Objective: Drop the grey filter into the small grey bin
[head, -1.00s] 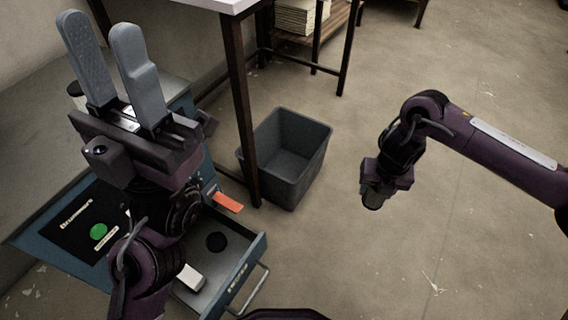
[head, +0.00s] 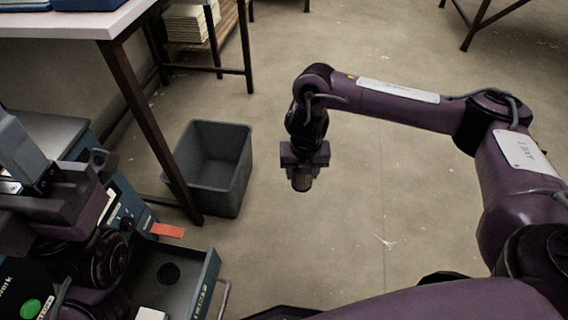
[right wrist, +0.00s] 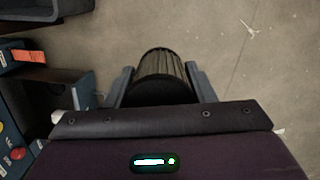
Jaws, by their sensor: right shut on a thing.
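The small grey bin (head: 212,200) stands on the floor in the head view, left of my right gripper and beside a table leg. Its open top faces up and its inside looks empty. My right gripper (head: 302,180) points down, to the right of the bin and apart from it. It is shut on the grey filter (right wrist: 162,68), a ribbed cylinder with a dark end, held between both fingers in the right wrist view. In the head view the filter is mostly hidden by the gripper. My left gripper (head: 22,158) is at the left edge, partly cut off.
A white-topped table (head: 85,24) with dark legs stands behind and left of the bin. A blue machine with an open drawer (head: 180,285) and an orange tag (head: 167,230) is at lower left. The floor (head: 370,180) right of the bin is clear.

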